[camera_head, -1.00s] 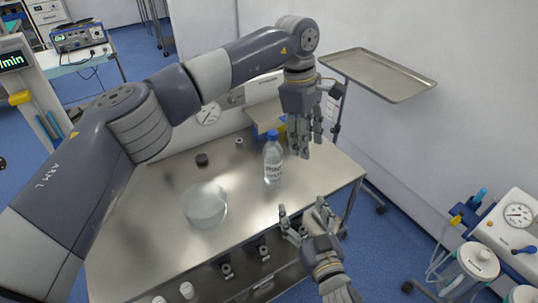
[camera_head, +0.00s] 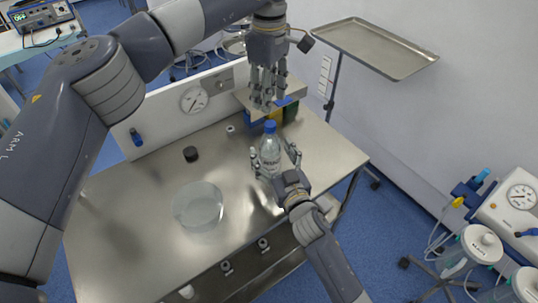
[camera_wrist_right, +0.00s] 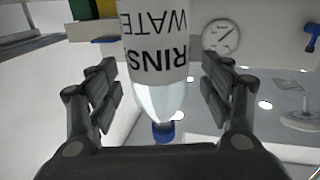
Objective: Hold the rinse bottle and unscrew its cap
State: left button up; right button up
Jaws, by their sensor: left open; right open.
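The rinse bottle (camera_head: 270,152) stands upright on the steel table, clear with a white label and a blue cap (camera_head: 270,126). In the right wrist view the bottle (camera_wrist_right: 160,98) appears upside down between the fingers, with its blue cap (camera_wrist_right: 163,132) low in the picture. My right gripper (camera_head: 277,160) is open, its fingers on either side of the bottle with gaps visible in the wrist view. My left gripper (camera_head: 263,104) is open and points down, above and just behind the cap, apart from it.
A round clear bowl (camera_head: 198,206) and a small black lid-like piece (camera_head: 190,154) lie on the steel table (camera_head: 130,215) left of the bottle. Blue, yellow and green containers (camera_head: 289,109) stand behind it under a shelf. An empty metal tray (camera_head: 375,48) is at the upper right.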

pick_arm(q)
jog(key=shift+d, duration=0.1)
pick_arm(e)
jog(key=shift+w+a, duration=0.15)
jog(key=shift+w, duration=0.4)
pick_arm(q)
jog(key=shift+s+d+r, duration=0.15)
jog(key=shift+s+r, duration=0.05)
jog(key=shift+s, duration=0.1)
pick_arm(e)
jog(key=shift+w+r, duration=0.15)
jog(key=shift+w, duration=0.05)
jog(key=shift+a, duration=0.1)
pick_arm(q)
jog(key=shift+w, duration=0.15)
pick_arm(e)
jog(key=shift+w, duration=0.15)
